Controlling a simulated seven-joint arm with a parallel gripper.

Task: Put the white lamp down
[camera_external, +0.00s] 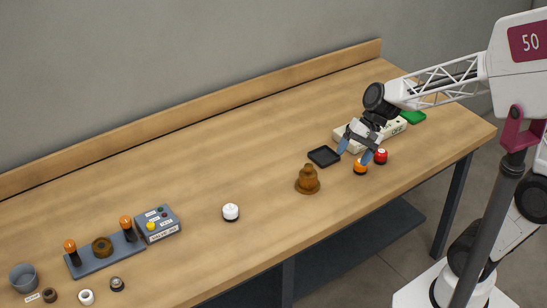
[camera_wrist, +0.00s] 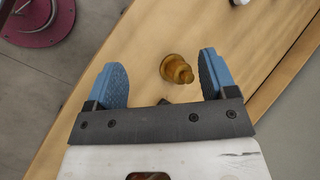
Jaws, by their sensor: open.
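The white lamp (camera_external: 230,212), a small white dome on a dark base, stands upright on the bench, left of the brown stepped piece. In the wrist view a small white thing (camera_wrist: 239,2) is cut off at the top edge; it may be this lamp. My gripper (camera_external: 355,150) is over the right part of the bench, well away from the white lamp. Its blue fingers are apart with nothing held between them. In the wrist view the brown stepped piece (camera_wrist: 177,70) shows between my fingers (camera_wrist: 162,68), but it stands on the bench beyond them.
The brown piece (camera_external: 307,182) and a black tray (camera_external: 324,156) are near my gripper. An orange lamp (camera_external: 360,168) and a red lamp (camera_external: 380,156) stand close by. A pale labelled box (camera_external: 396,127) is behind. A grey control box (camera_external: 158,224) is far left.

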